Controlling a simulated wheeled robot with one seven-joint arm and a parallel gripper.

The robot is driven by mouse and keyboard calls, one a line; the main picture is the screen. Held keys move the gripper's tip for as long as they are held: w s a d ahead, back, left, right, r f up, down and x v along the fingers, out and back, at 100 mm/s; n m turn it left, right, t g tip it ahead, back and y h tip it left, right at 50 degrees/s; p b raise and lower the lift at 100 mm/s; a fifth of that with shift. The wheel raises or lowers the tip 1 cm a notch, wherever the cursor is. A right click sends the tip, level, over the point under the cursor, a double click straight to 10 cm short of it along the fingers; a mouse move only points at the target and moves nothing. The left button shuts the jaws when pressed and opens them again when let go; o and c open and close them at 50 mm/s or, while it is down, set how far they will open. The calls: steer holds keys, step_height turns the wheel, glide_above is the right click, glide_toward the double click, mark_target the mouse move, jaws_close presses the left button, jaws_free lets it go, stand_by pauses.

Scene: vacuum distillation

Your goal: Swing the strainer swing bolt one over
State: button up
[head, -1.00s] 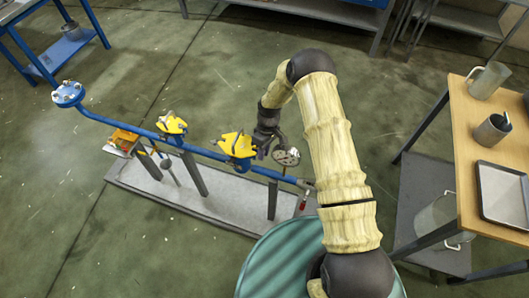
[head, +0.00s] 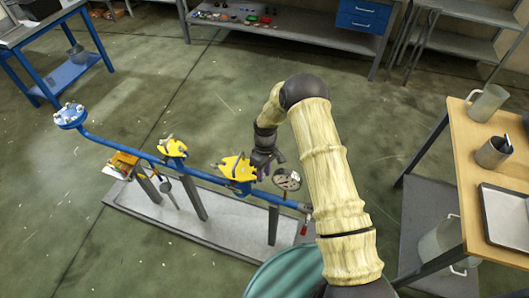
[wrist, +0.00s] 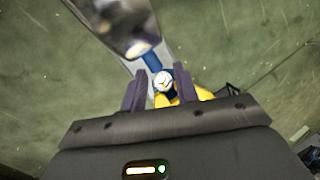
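My gripper (head: 264,164) is over the blue pipe (head: 205,177), between a yellow part (head: 236,167) and a round dial (head: 287,179). In the wrist view its two dark fingers (wrist: 162,82) stand apart. A small white round end (wrist: 162,79) shows between them, with blue behind it and yellow (wrist: 186,91) beside it. I cannot tell whether the fingers touch it. No part is clearly recognisable as swing bolt one. A blue round flange with light bolts (head: 71,115) is at the far left end of the pipe.
A second yellow part (head: 173,148) sits farther left along the pipe. The pipe stands on posts over a grey base (head: 150,205). The dial is close to my gripper's right. A wooden table (head: 475,190) is at the right. The floor behind the pipe is clear.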

steer(key=b+v, duration=0.2)
steer(key=v, duration=1.4)
steer(key=shift+r+b, duration=0.2)
steer(key=shift+b, duration=0.1)
steer(key=s+a+n+t+h+b, duration=0.5)
steer(key=s+a+n+b, duration=0.1)
steer(key=s+a+b, duration=0.2)
steer(key=shift+s+a, duration=0.1)
steer(key=x, duration=1.7)
steer(key=shift+w, duration=0.25)
steer(key=shift+c, duration=0.4)
